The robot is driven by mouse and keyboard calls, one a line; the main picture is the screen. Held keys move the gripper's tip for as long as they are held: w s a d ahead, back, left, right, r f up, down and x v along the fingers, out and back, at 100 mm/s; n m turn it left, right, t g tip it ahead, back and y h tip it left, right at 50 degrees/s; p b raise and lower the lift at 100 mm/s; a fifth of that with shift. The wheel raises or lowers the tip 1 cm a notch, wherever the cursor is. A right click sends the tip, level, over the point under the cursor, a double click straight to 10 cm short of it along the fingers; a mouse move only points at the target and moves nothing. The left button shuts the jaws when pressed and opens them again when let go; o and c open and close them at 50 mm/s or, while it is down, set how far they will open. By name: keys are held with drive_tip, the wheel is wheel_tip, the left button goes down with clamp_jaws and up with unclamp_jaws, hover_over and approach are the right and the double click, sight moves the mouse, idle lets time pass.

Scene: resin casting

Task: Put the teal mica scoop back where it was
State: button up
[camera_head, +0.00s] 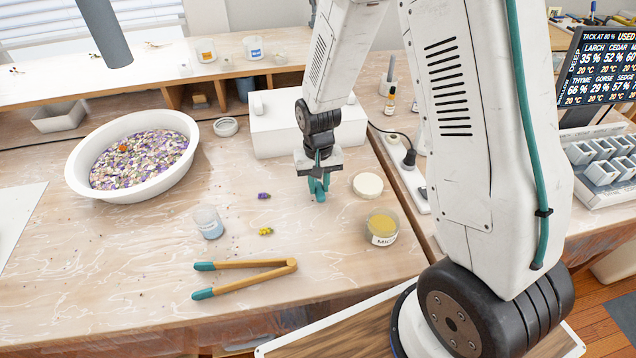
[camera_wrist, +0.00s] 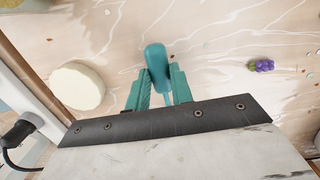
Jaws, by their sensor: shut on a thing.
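My gripper (camera_head: 318,180) points down over the table, shut on the teal mica scoop (camera_wrist: 156,62). In the wrist view the scoop's rounded teal end sticks out between the two teal fingers (camera_wrist: 158,92). In the head view the scoop (camera_head: 320,195) is hard to tell apart from the fingers, and its height above the table is unclear. An open jar of gold powder (camera_head: 382,226), with a label that starts "MIC", stands to the right and nearer. A pale round lid (camera_head: 367,185) lies just right of my gripper; it also shows in the wrist view (camera_wrist: 77,86).
A purple flower (camera_head: 264,196) and a yellow one (camera_head: 265,231) lie left of my gripper. Wooden tongs (camera_head: 245,275), a cup of bluish liquid (camera_head: 208,223) and a white bowl of petals (camera_head: 181,172) are farther left. A white box (camera_head: 275,135) stands behind.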

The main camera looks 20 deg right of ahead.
sight(318, 185)
drive_tip(key=shift+f, duration=0.45)
drive_tip(key=shift+f, duration=0.15)
drive_tip(key=o, duration=0.9)
drive_tip(key=shift+o, duration=0.2)
wheel_tip(318, 185, up, 13)
drive_tip(key=s+d+r+t, duration=0.1)
drive_tip(key=s+d+r, duration=0.1)
drive_tip(key=s+r, duration=0.85)
drive_tip(key=s+d+r+n, duration=0.1)
drive_tip(key=s+r, duration=0.3)
drive_tip(key=s, duration=0.3)
drive_tip(key=s+r+n+t, duration=0.1)
drive_tip(key=s+r, duration=0.3)
drive_tip(key=s, duration=0.3)
drive_tip(key=shift+d, duration=0.4)
